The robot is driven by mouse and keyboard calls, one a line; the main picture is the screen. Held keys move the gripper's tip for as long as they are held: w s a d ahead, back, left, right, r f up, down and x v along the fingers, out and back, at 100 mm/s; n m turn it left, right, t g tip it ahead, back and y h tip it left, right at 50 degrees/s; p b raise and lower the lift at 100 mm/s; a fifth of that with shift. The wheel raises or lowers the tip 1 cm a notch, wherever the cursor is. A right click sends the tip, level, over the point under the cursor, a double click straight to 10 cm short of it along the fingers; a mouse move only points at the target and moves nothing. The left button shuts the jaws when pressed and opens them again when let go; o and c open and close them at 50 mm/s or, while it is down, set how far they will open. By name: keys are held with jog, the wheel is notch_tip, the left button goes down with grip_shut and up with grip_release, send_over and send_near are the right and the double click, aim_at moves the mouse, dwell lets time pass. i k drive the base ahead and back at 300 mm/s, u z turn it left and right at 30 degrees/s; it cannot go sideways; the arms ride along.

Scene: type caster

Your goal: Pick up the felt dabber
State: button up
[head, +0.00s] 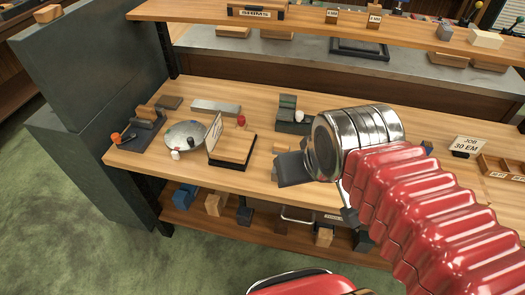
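I cannot tell for certain which object is the felt dabber. A small item with a rounded white top (300,116) stands by dark grey blocks at the back of the bench. A small white-ended piece (176,154) sits at the front of a round metal dish (186,135). A red knob (241,121) shows behind an upright sign. My arm reaches in from the right, its chrome end (355,135) over the middle of the bench. I cannot make out the fingers of my gripper or anything held in it. My arm hides part of the bench behind it.
The wooden bench (262,187) has a lower shelf with blocks. A wooden box (233,147), a metal bar (216,106) and a dark flat piece (292,169) lie on top. A job sign (468,143) and a tray (500,169) are at right. A raised shelf runs behind.

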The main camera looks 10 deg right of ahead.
aim_at(280, 147)
jog(key=u, duration=0.7)
jog(key=i, duration=1)
jog(key=u, duration=0.05)
